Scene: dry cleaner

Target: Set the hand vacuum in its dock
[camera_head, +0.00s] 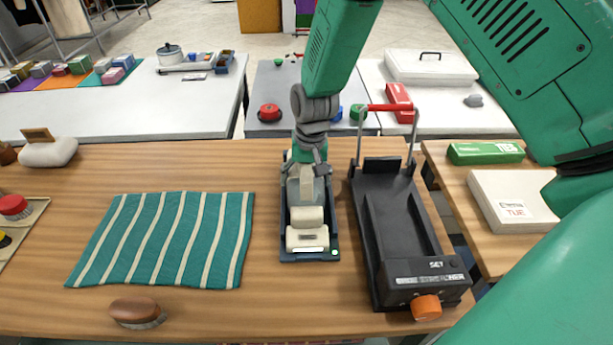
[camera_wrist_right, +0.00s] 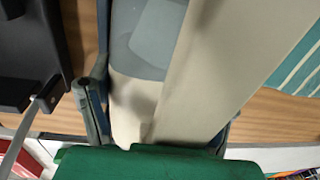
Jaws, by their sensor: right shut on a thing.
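The cream and grey hand vacuum (camera_head: 307,217) lies lengthwise between the low walls of a dark blue dock (camera_head: 310,257) in the head view. A small green light shows at the dock's near right corner. My right gripper (camera_head: 312,168) is at the far end of the vacuum, shut on it; its fingertips are mostly hidden. In the right wrist view, the vacuum's cream body (camera_wrist_right: 200,70) fills the middle, with a blue dock wall (camera_wrist_right: 92,110) beside it. Whether the vacuum is fully seated cannot be told. My left gripper is not in view.
A black stretcher device (camera_head: 400,225) with an orange knob stands close right of the dock. A teal striped cloth (camera_head: 165,240) lies to the left, with a brown brush (camera_head: 137,312) in front. The wood between cloth and dock is clear.

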